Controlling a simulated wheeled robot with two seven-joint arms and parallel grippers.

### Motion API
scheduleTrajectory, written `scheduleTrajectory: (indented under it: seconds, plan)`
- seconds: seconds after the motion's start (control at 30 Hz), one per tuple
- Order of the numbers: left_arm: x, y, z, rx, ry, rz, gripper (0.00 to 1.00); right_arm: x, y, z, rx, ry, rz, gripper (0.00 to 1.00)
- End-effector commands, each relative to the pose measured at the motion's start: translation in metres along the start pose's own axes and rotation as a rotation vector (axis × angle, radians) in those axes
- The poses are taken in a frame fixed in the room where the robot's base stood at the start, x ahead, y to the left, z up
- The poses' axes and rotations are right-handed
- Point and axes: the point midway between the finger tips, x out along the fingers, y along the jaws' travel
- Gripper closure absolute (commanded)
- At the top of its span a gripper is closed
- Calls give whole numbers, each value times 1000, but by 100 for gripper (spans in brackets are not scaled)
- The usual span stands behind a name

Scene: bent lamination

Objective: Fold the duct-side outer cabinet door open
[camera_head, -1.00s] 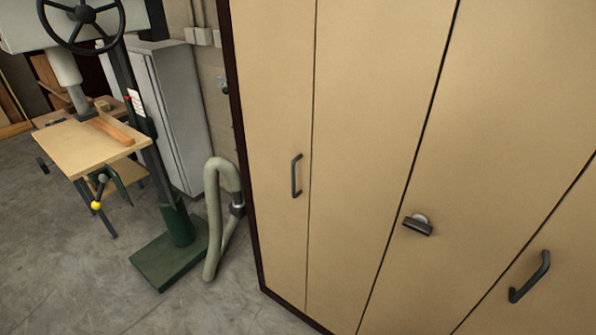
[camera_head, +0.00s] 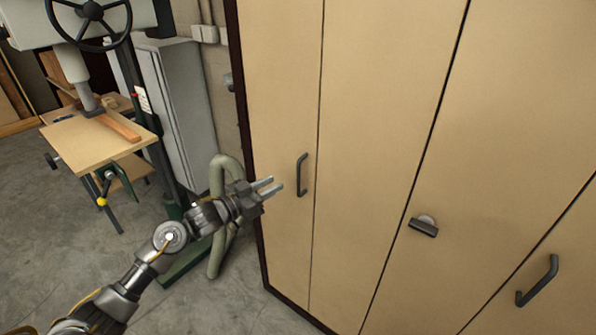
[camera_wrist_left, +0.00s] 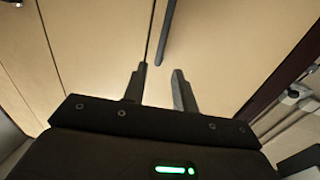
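The duct-side outer cabinet door (camera_head: 278,90) is the narrow tan panel at the left of the cabinet, beside the duct hose. It looks shut, flush with its neighbour. Its dark bar handle (camera_head: 302,175) stands upright near the door's right edge. My left gripper (camera_head: 270,187) is in front of this door, just left of the handle, with its fingers apart and nothing between them. In the left wrist view the open fingers (camera_wrist_left: 160,88) point at the door panels, and the handle (camera_wrist_left: 170,30) shows beyond them. My right gripper is not in view.
Other tan doors carry a dark latch (camera_head: 424,227) and a second bar handle (camera_head: 538,281). A pale duct hose (camera_head: 218,240) stands left of the cabinet. A machine with a wooden table (camera_head: 95,140) and a grey locker (camera_head: 185,100) are farther left. Grey floor is clear at lower left.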

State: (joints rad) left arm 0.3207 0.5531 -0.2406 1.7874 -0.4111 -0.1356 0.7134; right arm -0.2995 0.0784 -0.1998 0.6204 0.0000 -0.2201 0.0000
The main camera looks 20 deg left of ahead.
Motion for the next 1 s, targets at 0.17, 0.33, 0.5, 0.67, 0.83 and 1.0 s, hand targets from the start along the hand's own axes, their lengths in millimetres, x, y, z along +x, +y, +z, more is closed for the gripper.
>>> scheduleTrajectory:
  seconds: [0.17, 0.33, 0.5, 0.67, 0.83, 1.0]
  plan:
    - [17, -1, -2, -3, 1, -2, 72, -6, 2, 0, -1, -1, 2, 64]
    - [49, -1, -3, -3, 1, -3, 72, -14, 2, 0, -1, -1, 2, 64]
    - [79, -1, -2, -3, 0, -3, 72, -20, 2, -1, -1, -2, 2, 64]
    - [98, -1, 0, -3, -1, -3, 72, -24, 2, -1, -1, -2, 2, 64]
    - [107, -1, 1, -1, -1, -3, 72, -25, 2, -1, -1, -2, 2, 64]
    - [108, -1, 1, 0, -1, -3, 72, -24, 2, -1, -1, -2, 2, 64]
